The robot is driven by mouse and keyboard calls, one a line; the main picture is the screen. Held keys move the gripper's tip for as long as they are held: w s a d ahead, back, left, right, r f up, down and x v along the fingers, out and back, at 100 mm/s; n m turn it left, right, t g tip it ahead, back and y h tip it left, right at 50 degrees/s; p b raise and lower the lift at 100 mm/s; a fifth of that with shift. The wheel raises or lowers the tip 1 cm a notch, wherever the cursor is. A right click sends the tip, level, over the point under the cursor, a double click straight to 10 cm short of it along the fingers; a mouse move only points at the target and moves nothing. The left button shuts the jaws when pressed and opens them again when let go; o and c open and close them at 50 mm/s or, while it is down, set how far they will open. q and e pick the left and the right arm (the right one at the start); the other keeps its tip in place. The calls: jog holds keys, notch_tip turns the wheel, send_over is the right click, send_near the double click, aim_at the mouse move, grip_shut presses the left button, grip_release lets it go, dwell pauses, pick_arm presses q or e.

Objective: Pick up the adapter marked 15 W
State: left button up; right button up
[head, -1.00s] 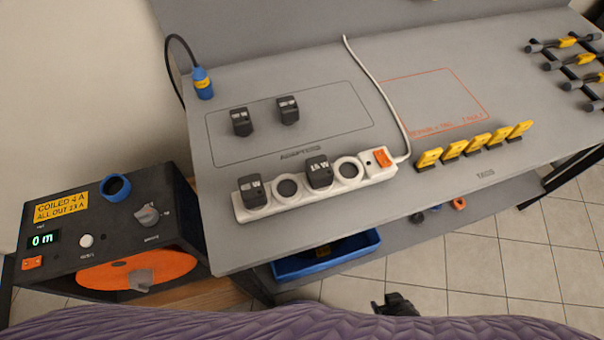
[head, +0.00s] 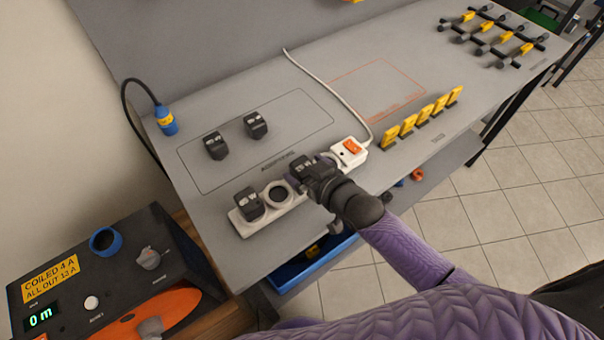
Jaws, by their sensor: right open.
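The black adapter marked 15 W (head: 301,170) sits in the white power strip (head: 241,223); its label is partly covered now but was readable a second ago. My right gripper (head: 314,179) is open right at this adapter, with its fingers overlapping the adapter's near right side. I cannot tell whether they touch it. Another black adapter (head: 249,203) sits in the strip's left end, its label too small to read surely. Two more black adapters, a left one (head: 215,145) and a right one (head: 256,125), stand in the outlined area behind. My left gripper is not in view.
An empty round socket (head: 279,194) lies between the two plugged adapters. The strip's orange switch (head: 351,147) and white cable (head: 335,92) are to the right. Yellow tags (head: 424,116) stand further right. A blue plug (head: 166,121) stands at the back left. A control box (head: 75,265) is at lower left.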

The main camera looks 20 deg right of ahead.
jog(key=shift+x, duration=0.8)
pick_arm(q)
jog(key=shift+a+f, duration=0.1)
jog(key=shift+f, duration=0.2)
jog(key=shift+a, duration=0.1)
pick_arm(e)
jog(key=shift+s, duration=0.1)
jog(key=shift+c, duration=0.3)
jog(key=c, duration=0.5)
grip_shut()
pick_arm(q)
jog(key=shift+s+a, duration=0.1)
pick_arm(e)
jog(key=shift+r, duration=0.1)
